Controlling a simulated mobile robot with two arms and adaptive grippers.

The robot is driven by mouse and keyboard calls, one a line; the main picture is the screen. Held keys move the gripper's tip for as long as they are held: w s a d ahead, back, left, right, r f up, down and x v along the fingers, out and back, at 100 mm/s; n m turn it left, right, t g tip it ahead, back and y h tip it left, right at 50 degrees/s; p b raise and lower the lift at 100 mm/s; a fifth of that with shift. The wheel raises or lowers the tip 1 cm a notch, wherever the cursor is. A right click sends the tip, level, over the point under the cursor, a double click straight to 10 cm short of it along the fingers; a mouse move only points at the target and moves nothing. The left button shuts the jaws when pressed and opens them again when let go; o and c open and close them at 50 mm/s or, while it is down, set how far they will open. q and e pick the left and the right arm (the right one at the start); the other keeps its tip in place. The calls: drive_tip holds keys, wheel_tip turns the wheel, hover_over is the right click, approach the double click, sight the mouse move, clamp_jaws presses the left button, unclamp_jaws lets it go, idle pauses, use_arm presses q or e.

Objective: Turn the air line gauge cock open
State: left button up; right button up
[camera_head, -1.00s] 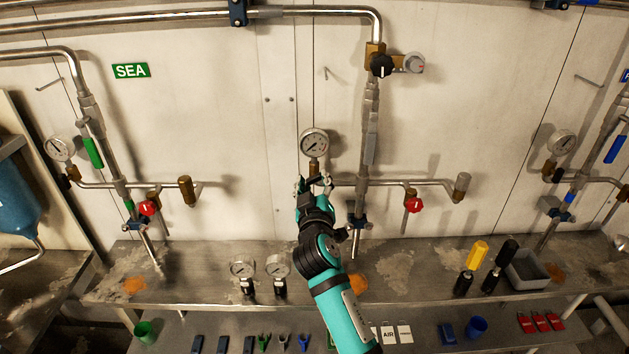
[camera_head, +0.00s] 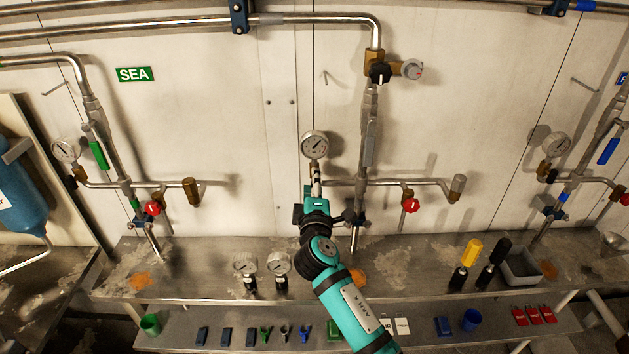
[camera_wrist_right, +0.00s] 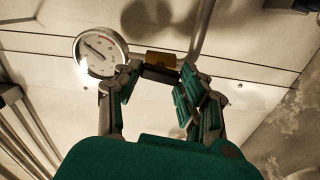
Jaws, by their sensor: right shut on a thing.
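The air line gauge (camera_head: 314,145) is a round white dial on the middle pipework; it also shows in the right wrist view (camera_wrist_right: 100,52). Its brass cock body (camera_wrist_right: 160,60) sits beside the dial there. My right gripper (camera_head: 316,188) is just below the gauge in the head view. My left gripper is in neither view.
A horizontal pipe with a red knob (camera_head: 411,205) runs right of my gripper. A black knob (camera_head: 380,73) is higher up. Two loose gauges (camera_head: 278,264) stand on the bench (camera_head: 200,285). Yellow and black-handled tools (camera_head: 471,252) stand at right.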

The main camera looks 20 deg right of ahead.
drive_tip(key=shift+r+n, duration=0.1)
drive_tip(key=shift+n, duration=0.6)
drive_tip(key=shift+p, duration=0.3)
drive_tip(key=o, duration=1.2)
drive_tip(key=shift+c, duration=0.2)
drive_tip(key=v, duration=1.2)
